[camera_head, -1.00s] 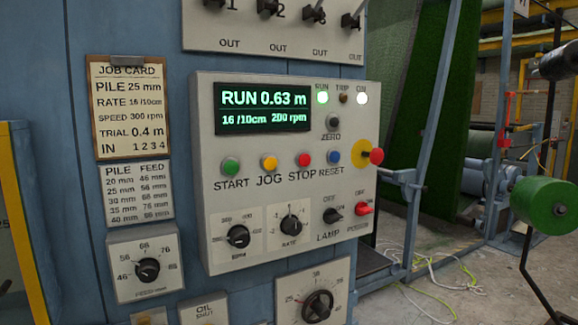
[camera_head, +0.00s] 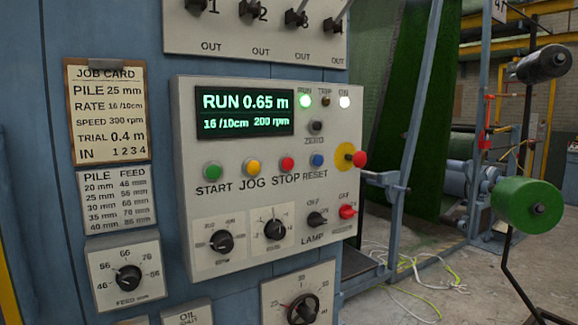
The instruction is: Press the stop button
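The red stop button (camera_head: 287,164) sits in a row on the grey control panel (camera_head: 330,190), above the word STOP. The green start button (camera_head: 212,171) and yellow jog button (camera_head: 252,167) are to its left, and the blue reset button (camera_head: 317,160) is to its right. The display (camera_head: 245,112) reads RUN 0.65 m, 16/10cm, 200 rpm. Neither gripper is in view.
A red mushroom knob on a yellow disc (camera_head: 346,155) sticks out at the panel's right edge. A job card (camera_head: 107,110) hangs left, reading TRIAL 0.4 m. A switch panel is above, dials below. At right are a green spool (camera_head: 526,204) on a stand and cables on the floor.

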